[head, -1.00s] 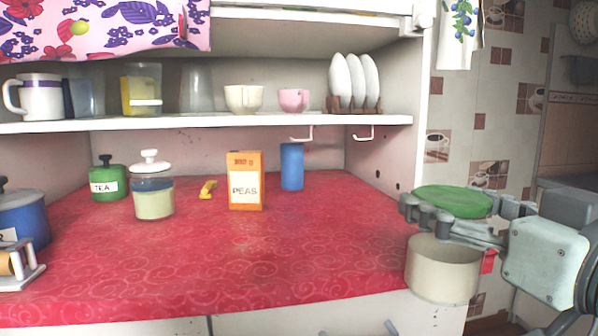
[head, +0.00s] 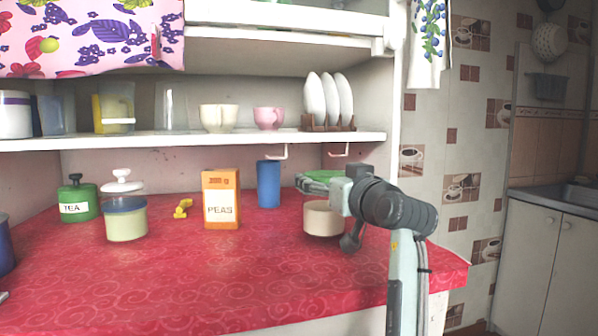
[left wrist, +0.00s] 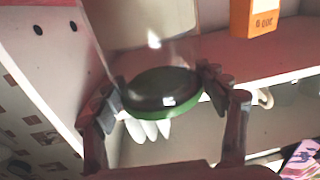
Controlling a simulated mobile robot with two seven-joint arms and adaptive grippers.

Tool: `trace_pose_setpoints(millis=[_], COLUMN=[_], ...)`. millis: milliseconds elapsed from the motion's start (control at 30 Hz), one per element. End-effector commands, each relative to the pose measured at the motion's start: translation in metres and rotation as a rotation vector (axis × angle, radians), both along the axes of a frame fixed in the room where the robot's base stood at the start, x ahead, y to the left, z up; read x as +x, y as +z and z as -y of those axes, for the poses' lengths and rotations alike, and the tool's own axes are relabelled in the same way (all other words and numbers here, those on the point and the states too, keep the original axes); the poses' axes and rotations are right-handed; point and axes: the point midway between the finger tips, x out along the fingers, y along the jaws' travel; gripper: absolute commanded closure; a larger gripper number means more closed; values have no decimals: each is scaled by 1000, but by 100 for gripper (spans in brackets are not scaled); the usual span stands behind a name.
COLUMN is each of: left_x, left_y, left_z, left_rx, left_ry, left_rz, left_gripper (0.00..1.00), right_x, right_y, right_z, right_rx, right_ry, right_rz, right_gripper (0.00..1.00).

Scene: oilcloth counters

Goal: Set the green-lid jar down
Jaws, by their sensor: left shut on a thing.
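The green-lid jar (head: 323,219) is upright over the right part of the red counter (head: 190,275), right of the blue cylinder. It has clear walls, beige contents and a flat green lid. My left gripper (head: 318,184) is shut around the jar at lid height, and my wrist hides part of its right side. My right gripper is not in view.
The blue cylinder (head: 268,184) and orange peas box (head: 221,215) stand left of the jar. A shelf (head: 200,141) with hooks hangs above. The front counter is clear.

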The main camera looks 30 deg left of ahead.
Motion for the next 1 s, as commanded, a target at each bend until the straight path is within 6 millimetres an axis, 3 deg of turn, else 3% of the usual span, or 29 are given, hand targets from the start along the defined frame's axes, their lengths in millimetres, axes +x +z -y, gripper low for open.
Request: trace_pose_setpoints(millis=[200, 400, 667, 900, 1000], left_x=[34, 57, 68, 87, 86], left_y=[6, 5, 4, 2, -7], left_z=[-47, -78, -93, -119, -118], left_rx=[1, 1, 2, 3, 3], left_ry=[1, -1, 0, -1, -1], left_rz=[3, 5, 4, 3, 3], left_gripper=[87, 87, 87, 87, 87], right_x=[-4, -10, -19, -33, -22], right_y=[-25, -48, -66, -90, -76], right_z=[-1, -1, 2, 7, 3], right_rx=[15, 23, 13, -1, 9], right_ry=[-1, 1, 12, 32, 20], right_rz=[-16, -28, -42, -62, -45], right_gripper=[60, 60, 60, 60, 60])
